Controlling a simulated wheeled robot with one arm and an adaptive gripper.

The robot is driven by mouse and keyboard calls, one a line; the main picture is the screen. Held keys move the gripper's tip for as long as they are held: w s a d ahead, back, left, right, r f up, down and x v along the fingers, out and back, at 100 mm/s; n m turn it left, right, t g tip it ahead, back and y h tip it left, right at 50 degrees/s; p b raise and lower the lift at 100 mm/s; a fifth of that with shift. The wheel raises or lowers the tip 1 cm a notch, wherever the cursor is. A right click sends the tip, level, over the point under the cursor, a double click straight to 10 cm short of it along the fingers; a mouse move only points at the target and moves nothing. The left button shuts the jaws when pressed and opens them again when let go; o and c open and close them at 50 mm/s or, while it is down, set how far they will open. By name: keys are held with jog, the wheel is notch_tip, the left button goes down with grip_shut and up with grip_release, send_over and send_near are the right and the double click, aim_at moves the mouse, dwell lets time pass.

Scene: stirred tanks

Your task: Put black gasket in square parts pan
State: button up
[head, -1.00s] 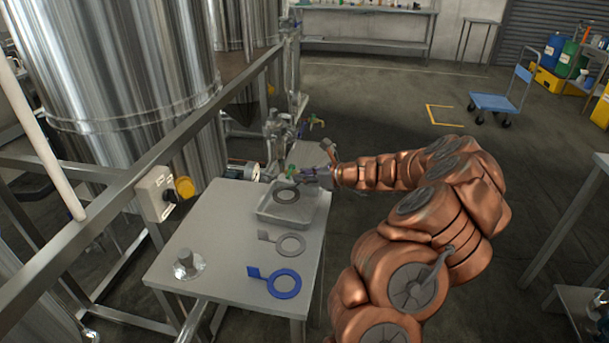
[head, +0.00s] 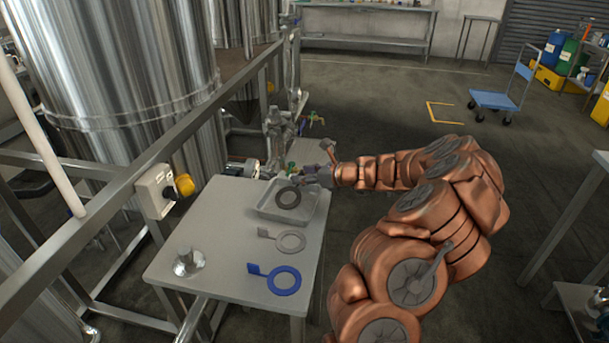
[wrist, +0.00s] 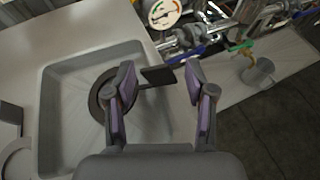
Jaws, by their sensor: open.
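The black gasket (head: 288,198) is a dark ring with a handle tab, and it is inside the outline of the square parts pan (head: 262,212) in the head view. In the wrist view the black gasket (wrist: 97,96) is over the floor of the pan (wrist: 50,125), partly hidden behind a finger. Its tab lies between my fingers, near the pan's right wall; I cannot tell whether it touches the wall. My gripper (wrist: 160,70) is open, one finger on each side of the tab. In the head view my gripper (head: 314,175) is at the pan's far right edge.
A grey gasket (head: 290,241) and a blue gasket (head: 283,281) lie on the table (head: 205,240) in front of the pan. A metal fitting (head: 187,262) stands at the front left. Pipework, valves and a gauge (wrist: 163,13) are close behind the pan.

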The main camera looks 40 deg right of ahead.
jog(key=shift+s+d+r, duration=0.15)
jog(key=shift+r, duration=0.35)
jog(key=b+v, duration=0.1)
jog(key=v, duration=1)
jog(key=shift+s+r, duration=0.15)
jog(key=shift+s, duration=0.15)
jog(key=s+a+r+n+g+y, duration=0.15)
jog(key=a+n+g, duration=0.4)
jog(key=a, duration=0.85)
jog(key=s+a+r+n+g+y, duration=0.1)
jog(key=a+r+n+g+y, duration=0.1)
jog(key=a+n, duration=0.9)
jog(key=s+a+f+n+g+h, duration=0.3)
jog(key=s+a+n+g, duration=0.45)
jog(key=s+a, duration=0.7)
jog(key=s+d+n+h, duration=0.2)
jog(key=s+n, duration=0.2)
jog(key=s, duration=0.2)
jog(key=s+d+f+n+h, duration=0.1)
jog(key=s+d+n+h, duration=0.2)
jog(key=s, duration=0.4)
jog(key=shift+d+f+n, duration=0.2)
jog(key=shift+d+n, duration=0.1)
jog(key=shift+n, duration=0.3)
